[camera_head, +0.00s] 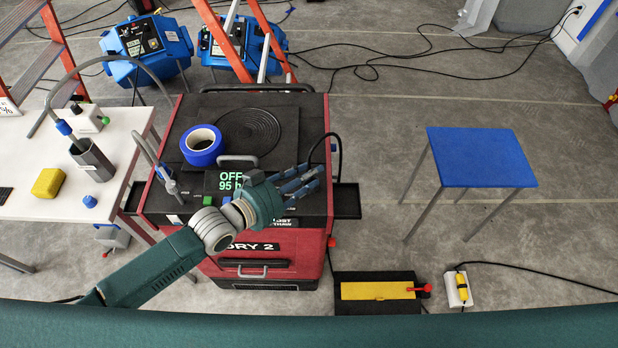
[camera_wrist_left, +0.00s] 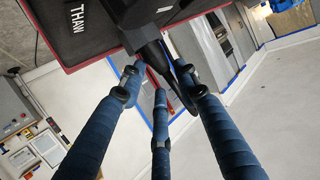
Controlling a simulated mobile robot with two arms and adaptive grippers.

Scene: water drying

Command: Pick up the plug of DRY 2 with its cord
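DRY 2 is a red machine (camera_head: 290,243) with a black top; its green display reads OFF and 95. Its black cord (camera_head: 338,150) loops up at the right side of the top. My left gripper (camera_head: 305,180) is over the right part of the top, close to the cord, and hides the cord's end. In the left wrist view, a black plug-like body (camera_wrist_left: 150,45) with a curved cord is just past my left fingertips (camera_wrist_left: 158,85). The three blue fingers are spread apart; contact with the plug is unclear. My right gripper is not in view.
A roll of blue tape (camera_head: 201,145) and a handle stand on the top. A blue stool (camera_head: 480,157) is at right. A black and yellow unit (camera_head: 377,290) and a yellow outlet (camera_head: 461,287) lie on the floor. A white table (camera_head: 50,205) is at left.

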